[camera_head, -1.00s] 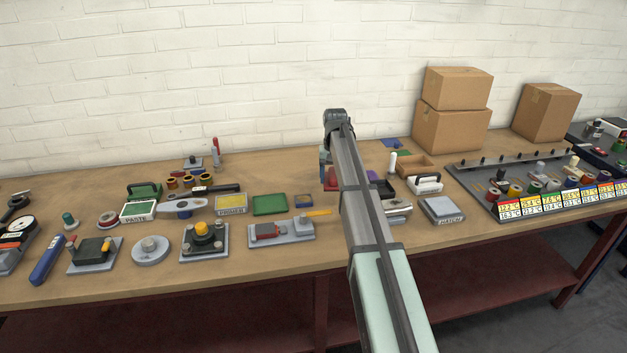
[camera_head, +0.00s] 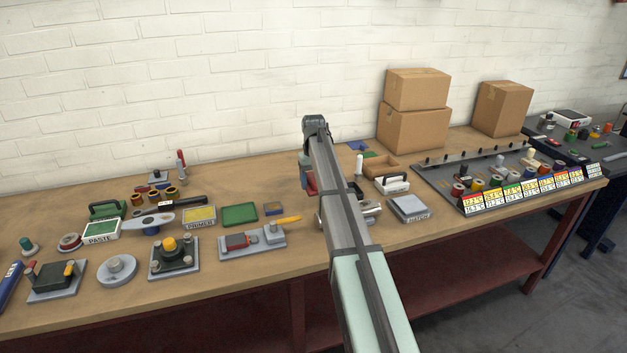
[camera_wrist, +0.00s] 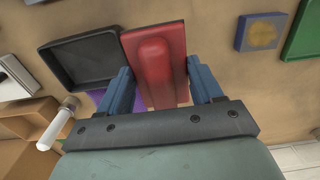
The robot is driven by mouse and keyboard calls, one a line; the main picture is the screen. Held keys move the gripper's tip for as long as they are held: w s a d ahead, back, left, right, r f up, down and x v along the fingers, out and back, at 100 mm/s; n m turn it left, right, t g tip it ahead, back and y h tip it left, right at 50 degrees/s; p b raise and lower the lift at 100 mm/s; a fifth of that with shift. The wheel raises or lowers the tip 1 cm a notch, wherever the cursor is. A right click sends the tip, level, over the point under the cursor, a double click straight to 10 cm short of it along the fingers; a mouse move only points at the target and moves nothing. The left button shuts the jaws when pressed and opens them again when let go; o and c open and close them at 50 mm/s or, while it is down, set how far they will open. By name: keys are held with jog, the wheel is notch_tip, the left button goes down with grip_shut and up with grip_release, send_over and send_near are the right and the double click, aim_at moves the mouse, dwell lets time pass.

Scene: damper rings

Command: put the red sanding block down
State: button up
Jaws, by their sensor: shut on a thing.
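The red sanding block (camera_wrist: 160,65) is a flat red plate with a raised rounded grip. My gripper (camera_wrist: 160,72) is shut on it, with one blue finger on each side. In the head view my arm hides most of the block; a red piece (camera_head: 311,182) shows beside the gripper (camera_head: 305,167), over the back part of the bench. In the wrist view the block overlaps the right edge of a black tray (camera_wrist: 80,62). I cannot tell how high the block is above the bench.
A purple piece (camera_wrist: 97,97), a white cylinder (camera_wrist: 57,125) and a wooden box (camera_wrist: 28,118) lie left of the gripper in the wrist view. A blue pad (camera_wrist: 262,32) and a green tray (camera_wrist: 304,38) lie right. Bare bench (camera_wrist: 215,40) shows between block and pad.

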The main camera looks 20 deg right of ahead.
send_over(314, 202)
jog(key=shift+s+a+f, duration=0.15)
jog(key=shift+f, duration=2.15)
jog(key=shift+f, duration=0.1)
jog(key=shift+f, duration=0.65)
jog(key=shift+f, duration=0.25)
jog(key=o, duration=1.3)
notch_tip(314, 202, up, 14)
jog(key=shift+f, duration=0.1)
jog(key=shift+c, duration=0.5)
